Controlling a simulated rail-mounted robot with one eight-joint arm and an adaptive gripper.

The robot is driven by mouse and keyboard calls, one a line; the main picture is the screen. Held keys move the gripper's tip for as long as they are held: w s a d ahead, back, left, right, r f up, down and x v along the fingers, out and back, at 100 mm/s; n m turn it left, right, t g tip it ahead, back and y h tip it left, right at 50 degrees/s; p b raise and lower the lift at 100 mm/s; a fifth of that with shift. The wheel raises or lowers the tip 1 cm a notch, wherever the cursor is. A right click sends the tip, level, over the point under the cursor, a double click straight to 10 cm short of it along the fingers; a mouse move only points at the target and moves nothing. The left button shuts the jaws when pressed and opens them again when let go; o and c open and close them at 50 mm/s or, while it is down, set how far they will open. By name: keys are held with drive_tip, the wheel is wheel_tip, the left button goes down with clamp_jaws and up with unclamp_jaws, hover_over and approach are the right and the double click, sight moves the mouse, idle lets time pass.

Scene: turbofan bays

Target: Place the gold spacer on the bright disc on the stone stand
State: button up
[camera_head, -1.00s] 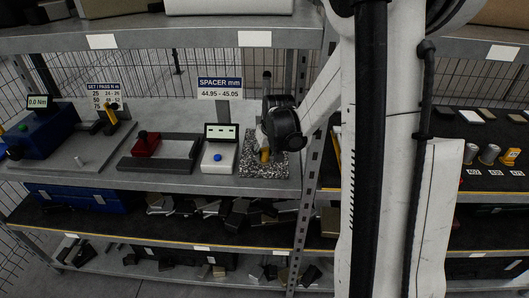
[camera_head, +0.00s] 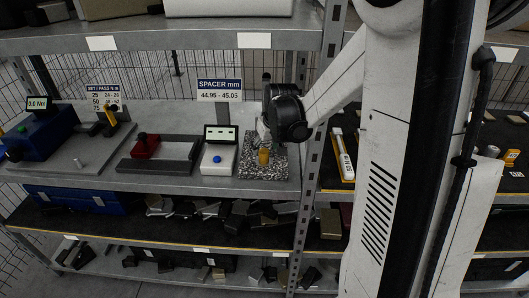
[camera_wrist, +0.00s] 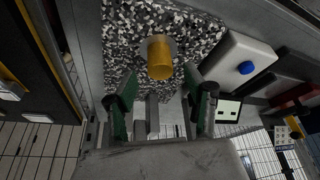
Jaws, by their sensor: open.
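The gold spacer (camera_head: 264,157) stands upright on the speckled stone stand (camera_head: 250,171). In the wrist view the gold spacer (camera_wrist: 160,62) also shows over the speckled stone (camera_wrist: 196,28). A greyish rim of the bright disc (camera_wrist: 152,39) shows at the spacer's base; most of the disc is hidden by the spacer. My gripper (camera_wrist: 163,104) is open and empty, with its two dark green-sided fingers apart and clear of the spacer. In the head view its fingertips are mostly hidden behind the black wrist housing, up and right of the spacer.
A white box with a blue button (camera_head: 218,158) and a dark display stand just left of the stone. A red-and-grey fixture (camera_head: 150,153) and a blue torque unit (camera_head: 45,130) are further left. A shelf upright (camera_head: 312,155) rises close to the right.

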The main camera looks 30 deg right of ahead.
drive_tip(key=s+a+r+t, duration=0.1)
drive_tip(key=s+a+r, duration=0.8)
drive_tip(key=s+r, duration=0.25)
drive_tip(key=s+a+r+n+t, duration=0.1)
drive_tip(key=s+a, duration=0.7)
drive_tip(key=s, duration=0.3)
drive_tip(key=shift+s+a+t+y, duration=0.3)
drive_tip(key=shift+s+t, duration=0.1)
wheel_tip(320, 180, down, 6)
drive_tip(key=b, duration=0.6)
